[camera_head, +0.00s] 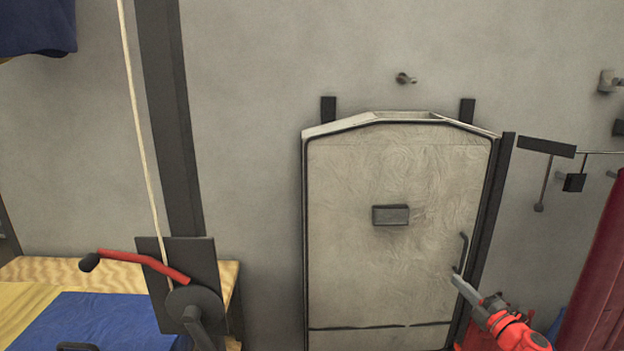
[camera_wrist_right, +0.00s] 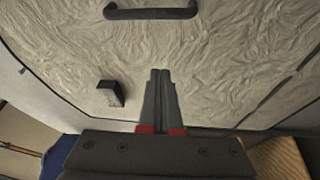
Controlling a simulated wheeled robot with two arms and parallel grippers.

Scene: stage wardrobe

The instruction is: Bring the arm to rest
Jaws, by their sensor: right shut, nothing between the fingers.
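My right gripper (camera_head: 464,288) is at the lower right of the head view, in front of the pale cabinet door (camera_head: 400,270). Its grey fingers are closed together and hold nothing. They also show shut in the right wrist view (camera_wrist_right: 160,72), pointing at the wrinkled door surface (camera_wrist_right: 230,60). The dark door handle (camera_head: 462,253) is just above the fingertips in the head view. In the wrist view the handle (camera_wrist_right: 150,13) lies beyond the fingertips with a gap in the picture. My left gripper is not in view.
A red-handled crank (camera_head: 145,265) with a rope (camera_head: 145,140) stands at the left, by a wooden table (camera_head: 60,270) with blue cloth (camera_head: 110,320). A dark box (camera_head: 390,215) sits on the door. A red curtain (camera_head: 600,275) hangs at the right edge.

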